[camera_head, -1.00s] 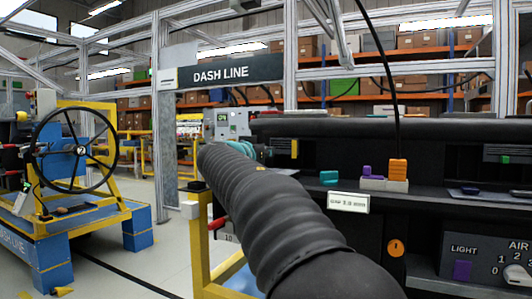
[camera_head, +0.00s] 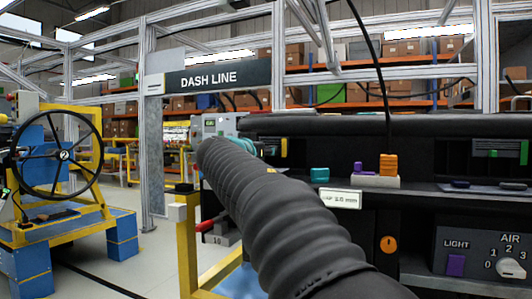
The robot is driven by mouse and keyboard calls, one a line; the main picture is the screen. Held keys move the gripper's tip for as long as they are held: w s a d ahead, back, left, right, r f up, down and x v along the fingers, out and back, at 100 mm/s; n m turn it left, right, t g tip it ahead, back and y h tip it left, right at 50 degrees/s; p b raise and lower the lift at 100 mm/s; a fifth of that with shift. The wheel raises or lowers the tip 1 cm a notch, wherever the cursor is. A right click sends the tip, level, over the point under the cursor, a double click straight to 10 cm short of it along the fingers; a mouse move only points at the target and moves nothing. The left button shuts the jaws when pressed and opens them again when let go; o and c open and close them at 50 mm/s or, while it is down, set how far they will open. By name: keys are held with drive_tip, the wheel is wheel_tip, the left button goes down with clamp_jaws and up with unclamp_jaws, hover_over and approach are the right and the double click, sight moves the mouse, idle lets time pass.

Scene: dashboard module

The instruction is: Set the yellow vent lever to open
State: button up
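The yellow vent lever (camera_head: 284,147) is a small upright yellow piece on the dark left-hand vent of the dashboard (camera_head: 330,125). My arm, in a ribbed black sleeve, reaches from the bottom right up toward this vent. My gripper is hidden behind the arm, so its fingers and its distance from the lever cannot be seen. A teal part (camera_head: 245,146) shows just past the arm's end; I cannot tell what it belongs to.
A right-hand vent has a green lever (camera_head: 492,153). Teal (camera_head: 320,174), purple (camera_head: 358,167) and orange (camera_head: 388,165) pieces sit on the dash ledge. Below are an orange knob (camera_head: 388,244), a purple light switch (camera_head: 455,265) and an air dial (camera_head: 510,268). A yellow post (camera_head: 187,245) stands left.

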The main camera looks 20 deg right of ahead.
drive_tip(key=shift+s+a, duration=0.1)
drive_tip(key=v, duration=1.1)
drive_tip(key=shift+s+a, duration=0.2)
drive_tip(key=shift+a, duration=0.1)
